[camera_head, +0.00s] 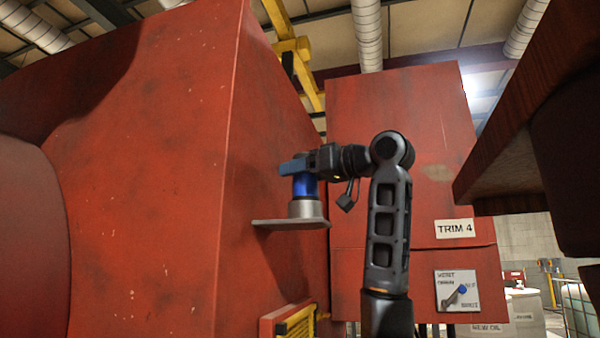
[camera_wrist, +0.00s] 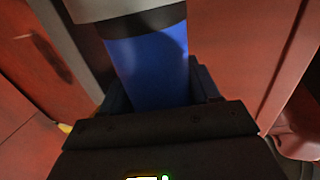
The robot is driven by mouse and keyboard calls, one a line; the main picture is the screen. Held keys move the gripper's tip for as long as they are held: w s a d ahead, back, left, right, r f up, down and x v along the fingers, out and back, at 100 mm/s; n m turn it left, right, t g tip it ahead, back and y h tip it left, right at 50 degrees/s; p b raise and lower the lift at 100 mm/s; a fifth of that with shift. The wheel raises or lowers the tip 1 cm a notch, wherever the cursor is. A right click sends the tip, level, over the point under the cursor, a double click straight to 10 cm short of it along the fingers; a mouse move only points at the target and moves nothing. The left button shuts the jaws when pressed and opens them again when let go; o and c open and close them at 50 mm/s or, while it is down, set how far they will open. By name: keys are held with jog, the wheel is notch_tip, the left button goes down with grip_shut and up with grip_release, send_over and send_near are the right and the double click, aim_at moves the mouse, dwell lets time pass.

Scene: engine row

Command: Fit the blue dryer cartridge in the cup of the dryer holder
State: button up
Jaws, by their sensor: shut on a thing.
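The blue dryer cartridge (camera_head: 306,187) stands upright right above the pale grey cup of the dryer holder (camera_head: 307,208). The cup sits on a flat grey shelf (camera_head: 285,223) on the side of the red housing. My gripper (camera_head: 296,166) is shut on the cartridge near its top, reaching in from the right. In the wrist view the cartridge (camera_wrist: 150,65) lies between the fingers (camera_wrist: 158,92). A dark band separates its blue body from the grey cup (camera_wrist: 95,8). I cannot tell how far its lower end is inside the cup.
The large red housing (camera_head: 150,190) stands close on the left of the cup. A red cabinet labelled TRIM 4 (camera_head: 400,160) stands behind my arm, with a switch plate (camera_head: 457,290) below. A dark overhanging part (camera_head: 530,120) is at right. A yellow-edged opening (camera_head: 295,325) lies below the shelf.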

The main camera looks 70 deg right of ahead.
aim_at(315, 180)
jog(key=shift+f+b, duration=0.75)
jog(key=shift+f, duration=0.5)
jog(key=o, duration=1.3)
jog(key=b+v, duration=0.1)
jog(key=v, duration=0.7)
jog(key=shift+w+b, duration=0.1)
jog(key=shift+b, duration=0.25)
jog(key=shift+a, duration=0.1)
